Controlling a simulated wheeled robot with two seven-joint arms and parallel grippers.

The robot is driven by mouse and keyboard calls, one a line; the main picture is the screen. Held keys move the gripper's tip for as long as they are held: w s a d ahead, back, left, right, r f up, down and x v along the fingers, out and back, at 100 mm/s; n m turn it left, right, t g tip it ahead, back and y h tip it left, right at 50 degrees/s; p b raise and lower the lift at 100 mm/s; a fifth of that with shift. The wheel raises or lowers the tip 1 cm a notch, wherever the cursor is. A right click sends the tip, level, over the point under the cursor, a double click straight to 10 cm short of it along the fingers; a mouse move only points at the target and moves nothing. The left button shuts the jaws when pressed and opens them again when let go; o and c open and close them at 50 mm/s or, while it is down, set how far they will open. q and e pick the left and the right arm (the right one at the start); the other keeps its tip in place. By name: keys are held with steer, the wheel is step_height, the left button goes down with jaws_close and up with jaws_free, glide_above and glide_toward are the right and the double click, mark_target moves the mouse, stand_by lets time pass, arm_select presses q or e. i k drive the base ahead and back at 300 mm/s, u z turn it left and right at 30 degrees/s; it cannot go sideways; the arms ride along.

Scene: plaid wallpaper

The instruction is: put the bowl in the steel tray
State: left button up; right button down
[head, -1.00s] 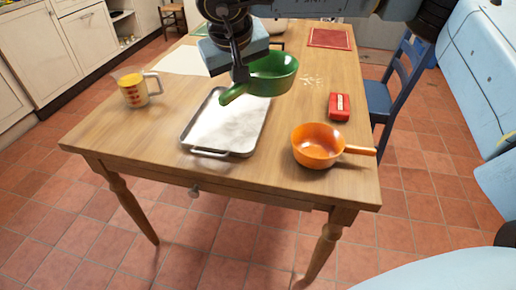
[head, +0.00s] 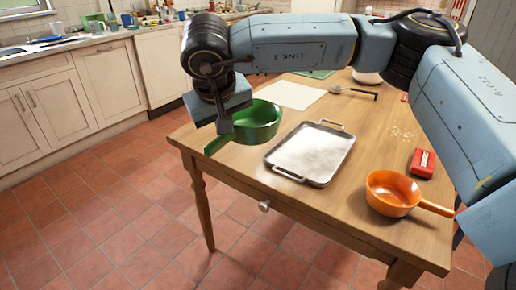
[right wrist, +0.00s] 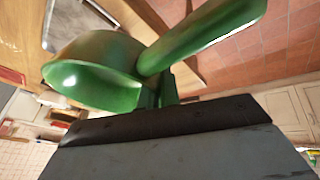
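A green bowl with a long handle (head: 256,121) hangs from my right gripper (head: 225,126), which reaches in from the right. In the right wrist view the gripper (right wrist: 160,98) is shut on the bowl (right wrist: 95,72) near where the handle joins it. The steel tray (head: 337,154) lies on the table to the right of the green bowl and looks empty. The bowl appears to be above the table's left part, not over the tray; its height is hard to judge. My left gripper is not in view.
An orange handled pan (head: 393,190) and a red box (head: 422,163) stand right of the tray on the wooden table (head: 290,203). A white sheet (head: 291,95), a ladle (head: 350,91) and a white bowl (head: 368,77) are farther back. Kitchen counters stand beyond.

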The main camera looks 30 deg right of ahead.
mark_target(307, 157)
steer(key=u, duration=1.2)
steer(key=i, duration=2.5)
steer(key=z, duration=3.5)
steer(key=i, duration=1)
